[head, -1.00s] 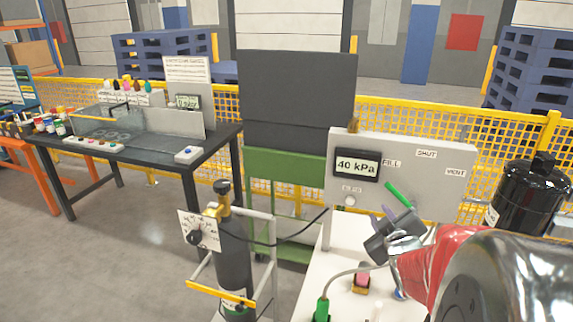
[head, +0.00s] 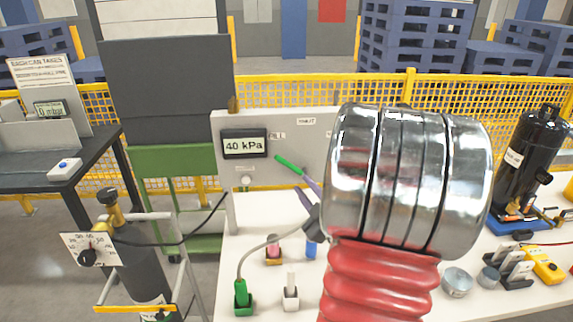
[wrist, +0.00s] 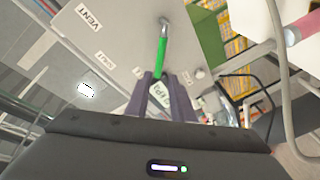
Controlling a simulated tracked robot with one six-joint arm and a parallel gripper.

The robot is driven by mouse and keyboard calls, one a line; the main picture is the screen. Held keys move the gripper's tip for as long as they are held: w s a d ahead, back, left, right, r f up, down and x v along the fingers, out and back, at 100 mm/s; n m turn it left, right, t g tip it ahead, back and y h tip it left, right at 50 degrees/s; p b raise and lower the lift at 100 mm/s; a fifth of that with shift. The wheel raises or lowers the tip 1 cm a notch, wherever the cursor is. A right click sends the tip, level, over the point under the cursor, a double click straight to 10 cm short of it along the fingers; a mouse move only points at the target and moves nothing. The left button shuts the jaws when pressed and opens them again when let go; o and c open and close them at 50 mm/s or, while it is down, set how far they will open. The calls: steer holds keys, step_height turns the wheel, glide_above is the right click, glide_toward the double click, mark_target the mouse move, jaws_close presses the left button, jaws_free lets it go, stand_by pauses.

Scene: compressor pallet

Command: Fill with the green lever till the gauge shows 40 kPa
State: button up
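The gauge (head: 245,144) on the pale panel (head: 225,185) reads 40 kPa in the head view. The green lever (head: 289,164) sits right of and below the gauge; it also shows in the wrist view (wrist: 161,55), with a silver part at its far end. My gripper (head: 305,186) is at the lever's near end. In the wrist view its two purple-grey fingers (wrist: 159,80) are apart, with the lever's end between or just beyond the tips. I cannot tell whether they touch it. My arm hides the panel's right part in the head view.
The white bench (head: 255,205) below holds a green plug (head: 242,293) with a cable and several small parts. A black tank (head: 531,160) stands at the right. A dark gas cylinder (head: 140,265) with a dial stands at the left. Yellow mesh fencing runs behind.

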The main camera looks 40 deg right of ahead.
mark_target(288, 166)
steer(key=x, duration=1.3)
steer(key=shift+w+d, duration=0.15)
steer(key=shift+w, duration=0.2)
jaws_close()
